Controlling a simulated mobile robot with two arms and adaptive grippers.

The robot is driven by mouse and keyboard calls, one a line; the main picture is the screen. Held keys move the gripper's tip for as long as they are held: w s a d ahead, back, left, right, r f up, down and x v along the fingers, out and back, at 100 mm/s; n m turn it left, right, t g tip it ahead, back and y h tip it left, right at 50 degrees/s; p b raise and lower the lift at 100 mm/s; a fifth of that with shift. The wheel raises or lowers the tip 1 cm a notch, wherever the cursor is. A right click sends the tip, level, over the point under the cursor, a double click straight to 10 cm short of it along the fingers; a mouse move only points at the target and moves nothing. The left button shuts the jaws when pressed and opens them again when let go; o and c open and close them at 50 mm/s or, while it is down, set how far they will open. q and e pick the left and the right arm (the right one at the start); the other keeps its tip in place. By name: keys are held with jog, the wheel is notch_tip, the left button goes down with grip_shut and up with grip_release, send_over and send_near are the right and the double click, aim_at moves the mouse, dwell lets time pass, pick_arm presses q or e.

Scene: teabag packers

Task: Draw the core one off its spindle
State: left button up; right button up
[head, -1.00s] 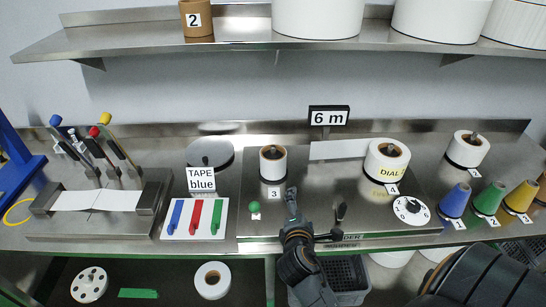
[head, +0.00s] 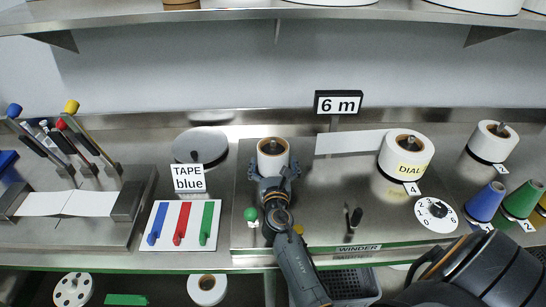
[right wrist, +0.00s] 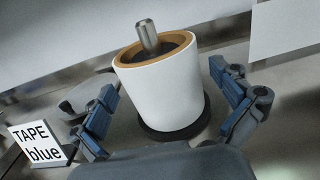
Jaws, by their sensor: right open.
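Core one (head: 272,162), a white roll on a brown core tube, stands upright on its metal spindle (right wrist: 147,36) at the back left of the steel winder plate. My right gripper (head: 275,176) is open, with one finger on each side of the roll. In the right wrist view the roll (right wrist: 165,92) stands between the spread blue-padded fingers, with gaps visible on both sides. The spindle tip sticks up out of the core, above a dark round base. The roll's number tag is hidden by my gripper in the head view. My left gripper is not in view.
A "TAPE blue" sign (head: 188,178) and a grey disc (head: 200,145) stand left of the roll. A green knob (head: 251,214) is close to my right wrist. Roll four (head: 407,155), a dial (head: 436,212) and coloured cones lie to the right. A shelf (head: 350,11) overhangs the back.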

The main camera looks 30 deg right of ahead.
jog(key=x, duration=0.2)
jog(key=shift+w+d, duration=0.2)
jog(key=shift+w, duration=0.15)
jog(key=shift+w+d, duration=0.15)
jog(key=shift+w, duration=0.05)
jog(key=c, duration=0.8)
jog(key=shift+c, duration=1.1)
notch_tip(320, 180, up, 10)
jog(key=p, duration=0.6)
pick_arm(q)
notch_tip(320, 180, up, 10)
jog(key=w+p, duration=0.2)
jog(key=p, duration=0.2)
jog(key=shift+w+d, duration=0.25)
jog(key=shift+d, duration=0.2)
pick_arm(e)
jog(key=shift+r, duration=1.85)
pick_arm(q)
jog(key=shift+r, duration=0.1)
